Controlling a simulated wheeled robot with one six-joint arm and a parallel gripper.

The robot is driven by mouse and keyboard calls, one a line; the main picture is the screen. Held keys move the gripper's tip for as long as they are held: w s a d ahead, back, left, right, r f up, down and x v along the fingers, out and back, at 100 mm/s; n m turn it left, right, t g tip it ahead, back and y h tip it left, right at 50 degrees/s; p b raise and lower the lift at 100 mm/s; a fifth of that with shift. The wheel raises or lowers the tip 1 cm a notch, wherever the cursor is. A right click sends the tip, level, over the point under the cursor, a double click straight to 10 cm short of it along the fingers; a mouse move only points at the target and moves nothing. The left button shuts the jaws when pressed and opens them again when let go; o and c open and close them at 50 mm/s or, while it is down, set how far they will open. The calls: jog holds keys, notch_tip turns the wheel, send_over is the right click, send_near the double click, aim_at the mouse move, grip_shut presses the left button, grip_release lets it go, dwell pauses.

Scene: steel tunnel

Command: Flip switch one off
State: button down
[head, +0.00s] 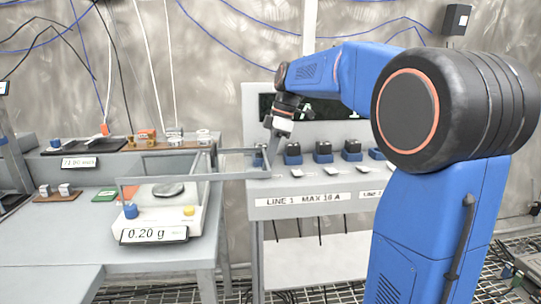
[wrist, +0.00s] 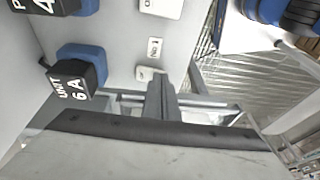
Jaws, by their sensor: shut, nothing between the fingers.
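The grey switch panel (head: 300,201) carries a row of white switches, one of them (head: 297,173) just right of my gripper. My gripper (head: 271,150) points down at the panel's left end, shut and empty. In the wrist view its fingers (wrist: 162,92) reach to a white rocker switch (wrist: 147,73), partly hidden by the tips. I cannot tell whether they touch. A small label (wrist: 155,47) lies between that switch and another white switch (wrist: 162,8). The label is too small to read surely, and the switch positions are unclear.
Blue sockets with black plugs stand behind the switches, one marked UNIT 6 A (wrist: 78,85) close to my fingers. Left of the panel, a balance (head: 160,212) with a clear-framed shield reaches near my gripper. A LINE 1 MAX 16 A label (head: 302,199) is on the panel front.

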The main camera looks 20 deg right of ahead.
jog(key=shift+f, duration=0.1)
dwell(0.3)
jog(key=shift+s+a+f+t, duration=0.15)
jog(key=shift+s+f+t, duration=0.15)
jog(key=shift+t, duration=0.2)
jog(key=shift+w, duration=0.2)
jog(key=shift+w+d+r, duration=0.15)
jog(key=shift+w+d, duration=0.1)
jog(key=shift+w, duration=0.35)
